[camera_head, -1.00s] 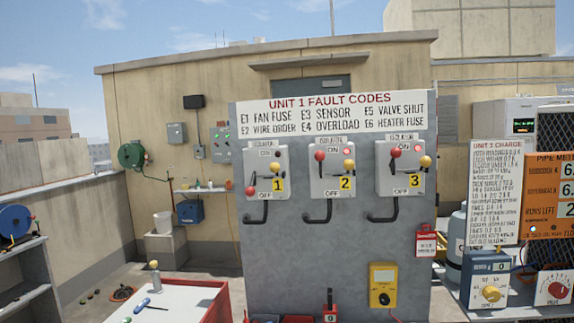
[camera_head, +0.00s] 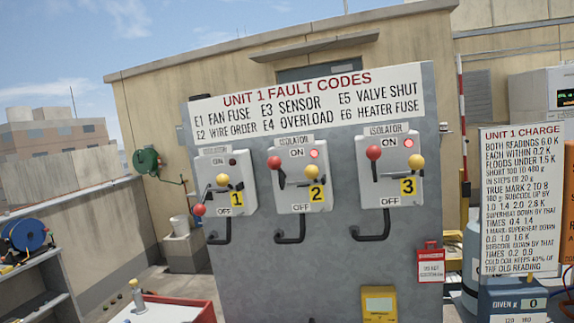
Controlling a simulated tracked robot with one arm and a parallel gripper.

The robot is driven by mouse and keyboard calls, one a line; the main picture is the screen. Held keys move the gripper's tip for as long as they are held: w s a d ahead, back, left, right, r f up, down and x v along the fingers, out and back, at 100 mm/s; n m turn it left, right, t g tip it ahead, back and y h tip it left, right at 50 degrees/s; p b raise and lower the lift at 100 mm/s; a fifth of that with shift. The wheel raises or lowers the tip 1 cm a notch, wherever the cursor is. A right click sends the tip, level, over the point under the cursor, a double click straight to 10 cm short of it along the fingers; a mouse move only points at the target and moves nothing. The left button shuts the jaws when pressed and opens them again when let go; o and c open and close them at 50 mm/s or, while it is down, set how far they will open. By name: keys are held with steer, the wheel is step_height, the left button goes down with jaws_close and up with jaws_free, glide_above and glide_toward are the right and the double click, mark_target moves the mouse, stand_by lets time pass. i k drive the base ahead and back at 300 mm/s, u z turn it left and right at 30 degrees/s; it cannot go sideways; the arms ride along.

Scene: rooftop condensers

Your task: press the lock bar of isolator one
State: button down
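Isolator one (camera_head: 240,165) is the left grey box on the grey panel, marked with a yellow 1. Its red knob (camera_head: 200,209) is low, beside the OFF label, and its small lamp looks dark. Its yellow knob (camera_head: 222,179) sits at mid-height. A black bent bar (camera_head: 224,238) hangs below the box; I cannot tell whether this is the lock bar. Isolator two (camera_head: 299,198) and isolator three (camera_head: 389,190) have their red knobs high, near ON, with red lamps lit. My gripper is not visible.
A fault-code sign (camera_head: 310,98) tops the panel. A red tag box (camera_head: 430,262) hangs on its right side, and a yellow meter (camera_head: 378,303) is low on its front. A white-topped red cart (camera_head: 160,308) stands lower left. The charge board (camera_head: 520,200) is at right.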

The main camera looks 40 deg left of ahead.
mark_target(222, 179)
steer(key=u, duration=0.25)
steer(key=i, duration=1)
steer(key=u, duration=0.6)
